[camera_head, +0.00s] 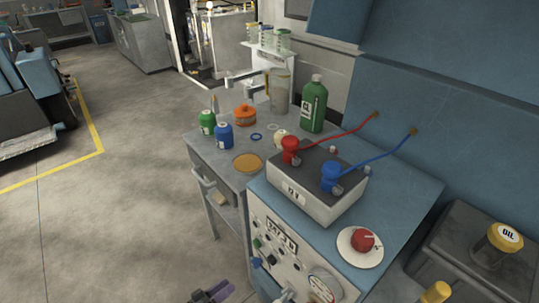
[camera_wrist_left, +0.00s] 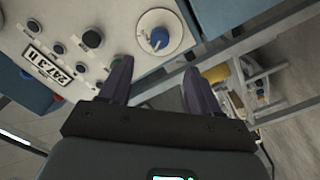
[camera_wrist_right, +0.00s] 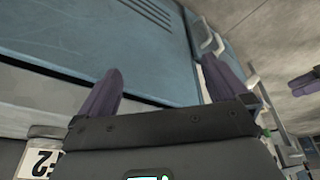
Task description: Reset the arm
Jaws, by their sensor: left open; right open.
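The control panel with knobs (camera_wrist_left: 75,45) and a blue dial (camera_wrist_left: 158,38) lies beyond the fingers. My right gripper (camera_wrist_right: 160,66) is open and empty in the right wrist view, facing a blue bench surface (camera_wrist_right: 110,35). I cannot see my right gripper in the head view.
The bench holds a grey box (camera_head: 315,188) with red and blue clamped cables, a red knob (camera_head: 363,240), a green bottle (camera_head: 313,105), small green (camera_head: 207,122) and blue (camera_head: 224,134) bottles, and an orange pot (camera_head: 244,115). Open floor (camera_head: 120,200) lies left of the bench.

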